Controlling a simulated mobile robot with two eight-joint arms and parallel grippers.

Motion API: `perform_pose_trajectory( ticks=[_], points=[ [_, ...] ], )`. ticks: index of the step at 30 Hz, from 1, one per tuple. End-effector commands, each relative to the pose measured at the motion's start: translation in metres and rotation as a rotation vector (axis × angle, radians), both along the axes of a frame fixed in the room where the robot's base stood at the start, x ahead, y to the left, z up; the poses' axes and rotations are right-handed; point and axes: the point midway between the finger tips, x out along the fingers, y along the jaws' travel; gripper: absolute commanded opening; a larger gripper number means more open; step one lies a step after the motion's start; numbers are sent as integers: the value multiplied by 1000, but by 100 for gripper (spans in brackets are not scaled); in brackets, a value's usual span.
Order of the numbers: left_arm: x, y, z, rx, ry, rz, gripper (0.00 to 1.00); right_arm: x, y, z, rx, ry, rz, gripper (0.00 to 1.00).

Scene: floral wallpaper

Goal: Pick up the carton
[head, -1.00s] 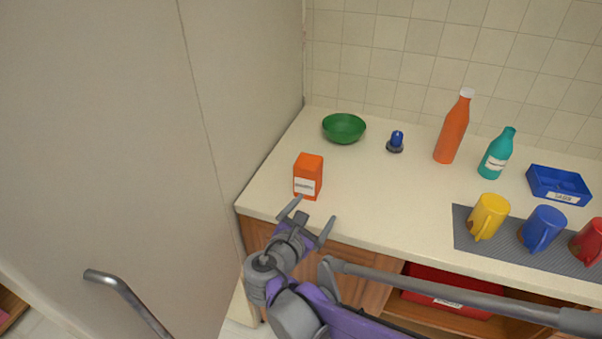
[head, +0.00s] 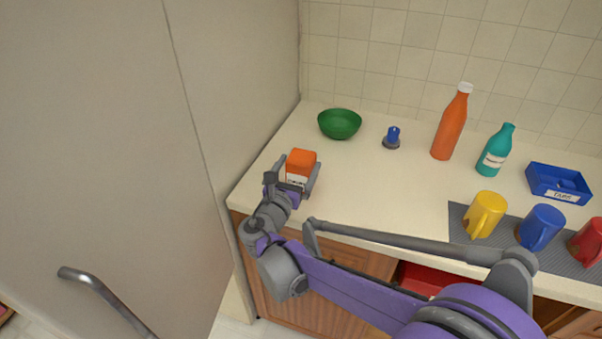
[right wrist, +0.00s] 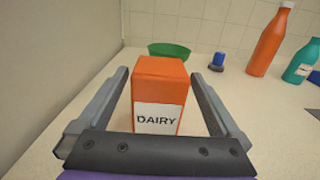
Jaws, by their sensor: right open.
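The carton (head: 301,163) is an orange box with a white label, standing upright on the counter near its left end. In the right wrist view the carton (right wrist: 160,92) shows the word DAIRY and stands between my fingers. My right gripper (head: 297,171) is open, with one finger on each side of the carton. In the right wrist view a gap shows between the carton and each finger of the gripper (right wrist: 163,85). My left gripper is not in view.
A green bowl (head: 340,125) and a blue-topped item (head: 392,138) stand behind the carton. An orange bottle (head: 450,122), a teal bottle (head: 494,152), a blue tray (head: 540,190) and several mugs (head: 485,214) are to the right. A tall panel (head: 230,100) borders the counter's left side.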

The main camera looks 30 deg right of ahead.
Motion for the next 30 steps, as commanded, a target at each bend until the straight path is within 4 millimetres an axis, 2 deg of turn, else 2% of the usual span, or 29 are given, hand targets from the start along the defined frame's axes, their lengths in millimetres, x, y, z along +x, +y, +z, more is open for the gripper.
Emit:
perform_pose_trajectory(
  ticks=[1, 6, 13, 14, 27, 30],
  points=[
    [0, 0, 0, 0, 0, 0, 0, 5, -7, -1, -1, 0, -4, 100],
    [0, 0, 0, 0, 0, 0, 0, 16, -18, 0, 0, 0, -2, 100],
    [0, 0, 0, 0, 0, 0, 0, 16, -19, 0, 1, -1, 0, 100],
    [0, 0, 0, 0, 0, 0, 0, 16, -19, 0, 1, -1, 0, 96],
    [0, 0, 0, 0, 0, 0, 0, 16, -18, 0, 1, 0, 0, 17],
    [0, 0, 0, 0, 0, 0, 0, 16, -19, 0, 1, -1, 0, 4]
  ],
)
